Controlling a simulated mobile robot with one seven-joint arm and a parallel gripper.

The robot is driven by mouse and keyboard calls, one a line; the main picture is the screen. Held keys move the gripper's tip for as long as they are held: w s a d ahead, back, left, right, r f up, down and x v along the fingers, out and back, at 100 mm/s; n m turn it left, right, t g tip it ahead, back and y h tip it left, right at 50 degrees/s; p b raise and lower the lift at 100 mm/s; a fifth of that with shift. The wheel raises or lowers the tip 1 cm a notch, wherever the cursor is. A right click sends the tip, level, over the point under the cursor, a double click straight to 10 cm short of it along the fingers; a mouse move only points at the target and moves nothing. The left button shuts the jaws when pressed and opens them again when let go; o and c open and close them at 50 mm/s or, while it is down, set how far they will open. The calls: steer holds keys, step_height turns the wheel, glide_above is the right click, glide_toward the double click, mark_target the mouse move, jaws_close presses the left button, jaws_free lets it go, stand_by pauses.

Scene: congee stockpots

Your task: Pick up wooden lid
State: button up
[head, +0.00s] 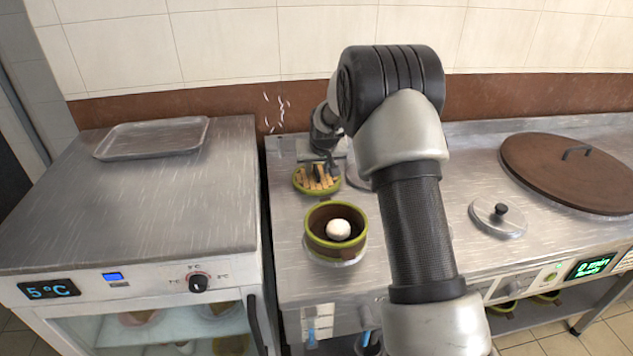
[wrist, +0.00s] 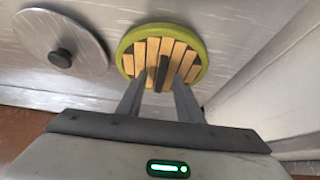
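The wooden lid, a round disc of pale slats with a green rim and a dark bar handle, lies on the steel counter in the head view (head: 304,181). It also shows in the wrist view (wrist: 189,62). My gripper (head: 328,164) is just above it, pointing down. In the wrist view my gripper (wrist: 160,88) is open, its two fingers apart at the lid's near edge. The handle (wrist: 163,72) lines up with the gap between them. I see no finger touching the handle; the exact height gap cannot be told.
A green-rimmed brown pot (head: 322,236) holding a white ball stands in front of the lid. A round metal lid (wrist: 35,45) lies beside it. Right are a small metal lid (head: 484,215) and a large brown lid (head: 545,165). A tray (head: 150,140) lies on the left fridge.

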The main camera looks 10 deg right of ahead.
jaws_close()
steer(key=shift+r, duration=0.1)
